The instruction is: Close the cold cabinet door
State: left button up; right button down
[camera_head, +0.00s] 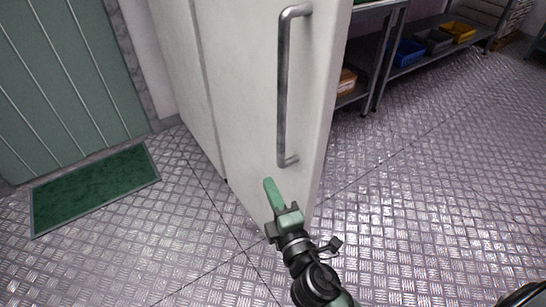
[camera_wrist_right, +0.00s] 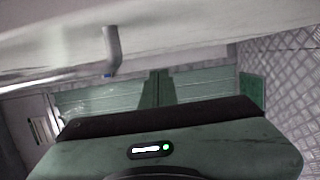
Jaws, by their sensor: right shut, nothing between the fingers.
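The cold cabinet door (camera_head: 245,85) is a tall white panel in the middle of the head view. Its right edge shows as a narrow face; I cannot tell how far it stands from its frame. A grey bar handle (camera_head: 284,90) runs vertically near that edge, and its bent end shows in the wrist view (camera_wrist_right: 112,50). My right gripper (camera_head: 270,186) is shut and empty, in front of the lower door, just below and left of the handle's lower end. Its green fingers also show in the wrist view (camera_wrist_right: 158,88). I cannot tell whether they touch the door. My left gripper is not in view.
A green mat (camera_head: 95,190) lies on the metal tread floor (camera_head: 400,220) before a green panelled wall (camera_head: 60,80). At the right back, grey racks hold a blue bin (camera_head: 407,53), a grey bin (camera_head: 433,41) and a yellow bin (camera_head: 459,31).

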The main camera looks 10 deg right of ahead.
aim_at(275, 161)
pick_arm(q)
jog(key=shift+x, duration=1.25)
pick_arm(e)
jog(key=shift+w+d, duration=0.5)
jog(key=shift+w, duration=0.9)
jog(key=shift+w+d, duration=0.55)
jog(key=shift+w, duration=0.9)
jog(key=shift+w+d, duration=0.5)
jog(key=shift+w, duration=0.9)
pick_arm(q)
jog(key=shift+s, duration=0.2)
